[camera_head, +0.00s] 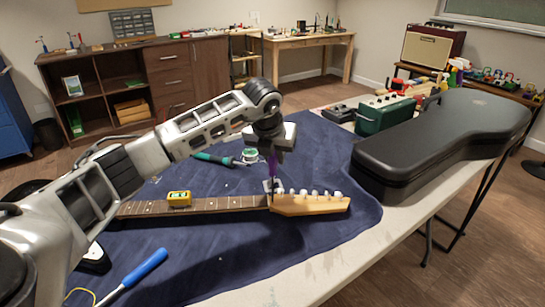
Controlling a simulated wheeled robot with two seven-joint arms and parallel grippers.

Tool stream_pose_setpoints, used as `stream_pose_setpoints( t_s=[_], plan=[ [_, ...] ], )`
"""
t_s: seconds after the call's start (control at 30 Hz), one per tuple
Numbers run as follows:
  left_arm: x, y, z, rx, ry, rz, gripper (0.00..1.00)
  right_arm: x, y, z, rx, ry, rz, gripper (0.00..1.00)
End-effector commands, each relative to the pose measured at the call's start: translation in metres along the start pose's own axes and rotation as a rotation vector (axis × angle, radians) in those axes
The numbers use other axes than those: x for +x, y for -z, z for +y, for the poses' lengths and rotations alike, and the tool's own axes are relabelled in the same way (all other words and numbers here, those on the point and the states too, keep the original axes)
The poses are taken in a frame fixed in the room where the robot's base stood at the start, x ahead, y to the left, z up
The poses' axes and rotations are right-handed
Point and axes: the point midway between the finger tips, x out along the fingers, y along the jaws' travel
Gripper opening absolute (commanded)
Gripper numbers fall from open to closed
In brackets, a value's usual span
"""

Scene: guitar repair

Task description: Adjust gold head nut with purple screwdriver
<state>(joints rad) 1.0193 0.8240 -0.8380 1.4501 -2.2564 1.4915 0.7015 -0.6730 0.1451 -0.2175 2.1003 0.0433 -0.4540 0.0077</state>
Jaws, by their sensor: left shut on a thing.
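My left gripper (270,151) points down above the guitar and is shut on a purple screwdriver (272,167). The screwdriver is upright, and its lower end is close to the place where the guitar neck (225,204) meets the pale wooden headstock (308,205). I cannot tell whether the tip touches anything. The gold head nut is too small or hidden to make out. Several light tuning pegs (315,194) line the far edge of the headstock. My right gripper is not in view.
A yellow device (179,199) sits on the neck. A blue-handled screwdriver (144,268) lies at the front left, and a green-handled tool (213,158) lies behind the neck. A black guitar case (437,145) fills the table's right side. The blue cloth (335,240) is clear in front of the headstock.

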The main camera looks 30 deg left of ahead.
Motion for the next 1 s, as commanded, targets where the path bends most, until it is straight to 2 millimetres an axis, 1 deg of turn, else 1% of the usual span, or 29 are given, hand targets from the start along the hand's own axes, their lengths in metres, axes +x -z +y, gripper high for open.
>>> stream_pose_setpoints(
  t_s=[0.23,0.3,0.47,0.7,0.83,1.0],
  plan=[
    [0.0010,0.0011,-0.0031,0.285,0.130,0.001,0.00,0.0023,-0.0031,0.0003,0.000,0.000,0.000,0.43],
    [0.0009,0.0014,-0.0042,0.348,0.158,0.003,0.00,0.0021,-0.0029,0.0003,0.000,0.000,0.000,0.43],
    [0.0009,0.0015,-0.0050,0.423,0.190,0.002,0.00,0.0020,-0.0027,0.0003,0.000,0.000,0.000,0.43],
    [-0.0001,0.0030,-0.0076,0.673,0.303,0.003,0.00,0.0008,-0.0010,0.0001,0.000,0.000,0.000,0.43],
    [-0.0001,0.0038,-0.0088,0.738,0.330,0.002,0.00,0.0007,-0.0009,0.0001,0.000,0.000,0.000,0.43],
    [0.0001,0.0041,-0.0089,0.742,0.331,0.002,0.00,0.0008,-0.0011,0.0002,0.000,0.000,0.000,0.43]
  ],
)
